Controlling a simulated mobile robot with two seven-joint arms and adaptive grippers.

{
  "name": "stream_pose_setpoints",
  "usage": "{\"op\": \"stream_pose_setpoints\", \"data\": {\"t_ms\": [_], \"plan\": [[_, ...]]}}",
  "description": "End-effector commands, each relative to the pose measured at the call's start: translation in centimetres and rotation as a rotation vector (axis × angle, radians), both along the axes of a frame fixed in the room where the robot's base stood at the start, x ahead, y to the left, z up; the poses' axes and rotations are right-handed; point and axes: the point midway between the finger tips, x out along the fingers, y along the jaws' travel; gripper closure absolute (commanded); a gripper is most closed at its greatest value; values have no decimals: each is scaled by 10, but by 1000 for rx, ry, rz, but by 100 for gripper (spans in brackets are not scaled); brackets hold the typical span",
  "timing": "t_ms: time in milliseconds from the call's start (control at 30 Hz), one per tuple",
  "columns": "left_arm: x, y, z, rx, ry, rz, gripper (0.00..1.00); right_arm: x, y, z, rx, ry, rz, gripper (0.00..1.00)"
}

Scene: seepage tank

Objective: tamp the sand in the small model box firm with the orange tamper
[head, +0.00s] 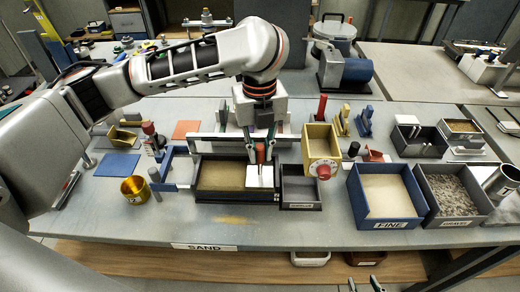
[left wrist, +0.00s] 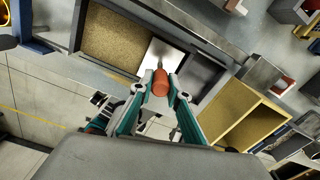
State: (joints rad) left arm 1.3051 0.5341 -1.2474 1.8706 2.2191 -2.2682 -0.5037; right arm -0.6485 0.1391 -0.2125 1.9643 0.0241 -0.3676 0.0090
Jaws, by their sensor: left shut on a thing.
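The small model box (head: 235,197) is a dark-walled tray with tan sand in it; it also shows in the left wrist view (left wrist: 78,28). My left gripper (head: 260,150) is shut on the orange tamper's handle (left wrist: 160,83). The tamper's pale square plate (head: 259,176) is at the right end of the box, beside the bare sand (left wrist: 117,35). I cannot tell whether the plate presses on the sand or hangs just above it. My right gripper (head: 364,286) is at the bottom edge of the head view, its fingertips apart and empty.
A grey tray (head: 300,190) stands right of the box, with a yellow hopper (head: 320,146) behind it. The blue FINE bin (head: 388,222) and gravel bin (head: 450,211) stand further right. A brass cup (head: 134,189) is at the left. Some sand lies on the front table surface.

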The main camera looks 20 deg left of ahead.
Motion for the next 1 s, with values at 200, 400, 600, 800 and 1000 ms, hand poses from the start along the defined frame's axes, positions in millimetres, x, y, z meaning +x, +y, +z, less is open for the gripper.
{"op": "stream_pose_setpoints", "data": {"t_ms": [200, 400, 600, 800, 1000], "plan": [[-1, 0, -3, 2, 4, 0, 100, 0, 0, 1, 0, 0, 0, 65], [-1, 0, -4, 3, 5, 0, 100, 0, 0, 0, 0, 0, 0, 65], [-2, 0, -2, 3, 7, 0, 100, -1, 0, 1, -1, 3, 0, 65], [-1, 0, 10, 2, 5, 1, 100, -2, -1, 16, -2, 7, 0, 65], [-1, 0, 21, 2, 5, 0, 100, -2, 0, 35, -2, 7, 0, 65]]}}
